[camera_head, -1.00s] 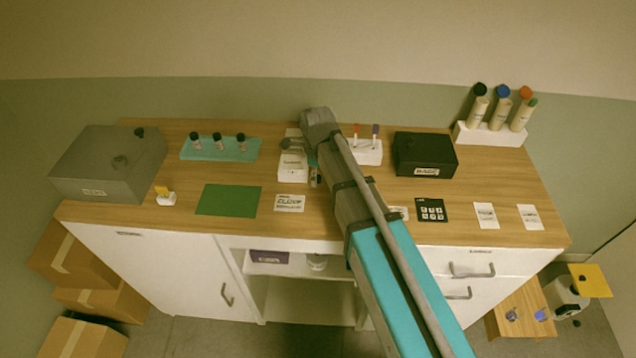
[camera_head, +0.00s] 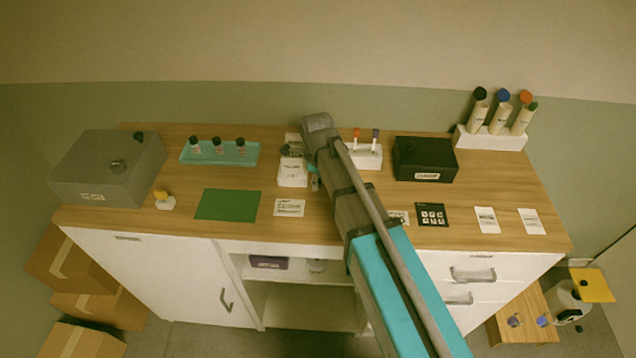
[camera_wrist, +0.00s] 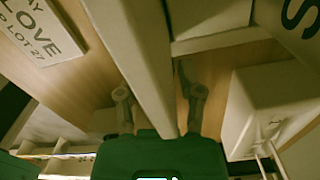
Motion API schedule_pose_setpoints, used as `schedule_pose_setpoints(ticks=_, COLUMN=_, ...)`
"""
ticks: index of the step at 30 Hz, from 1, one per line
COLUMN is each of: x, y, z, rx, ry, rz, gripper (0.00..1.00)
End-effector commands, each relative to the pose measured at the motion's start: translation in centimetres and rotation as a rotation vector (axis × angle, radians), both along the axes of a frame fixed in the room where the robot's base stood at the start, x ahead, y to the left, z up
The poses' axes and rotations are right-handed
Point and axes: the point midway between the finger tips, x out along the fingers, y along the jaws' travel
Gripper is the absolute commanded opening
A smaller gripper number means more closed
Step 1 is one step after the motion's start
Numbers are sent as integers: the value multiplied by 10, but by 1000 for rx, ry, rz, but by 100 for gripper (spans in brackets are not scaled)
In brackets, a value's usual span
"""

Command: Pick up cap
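Several black caps show in the head view. Three top the small bottles (camera_head: 217,147) in the teal tray (camera_head: 240,159), and one dark knob-like cap (camera_head: 118,164) is on the grey box (camera_head: 85,185). I cannot tell which cap is meant. My gripper (camera_head: 314,182) is mostly hidden under my arm, beside a white block (camera_head: 292,172) with a dark piece at its top. In the wrist view my gripper (camera_wrist: 160,95) has its two fingers apart, with a pale bar-like edge between them. No cap is visible between the fingers there.
A black box (camera_head: 425,158) and a white holder (camera_head: 366,157) with thin sticks stand right of my arm. A white rack (camera_head: 490,138) holds several capped tubes at the back right. A green mat (camera_head: 228,205) and label cards (camera_head: 290,208) lie in front.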

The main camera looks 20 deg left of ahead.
Motion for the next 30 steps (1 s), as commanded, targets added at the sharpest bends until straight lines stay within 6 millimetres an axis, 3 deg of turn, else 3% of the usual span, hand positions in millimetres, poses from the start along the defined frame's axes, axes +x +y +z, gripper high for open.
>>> schedule_pose_setpoints(ticks=2, x=0, y=0, z=0, rx=0, ry=0, rz=0, gripper=24)
schedule_pose_setpoints(ticks=17, x=0, y=0, z=2, rx=0, ry=0, rz=0, gripper=24)
schedule_pose_setpoints(ticks=30, x=0, y=0, z=30, rx=0, ry=0, rz=1, gripper=24)
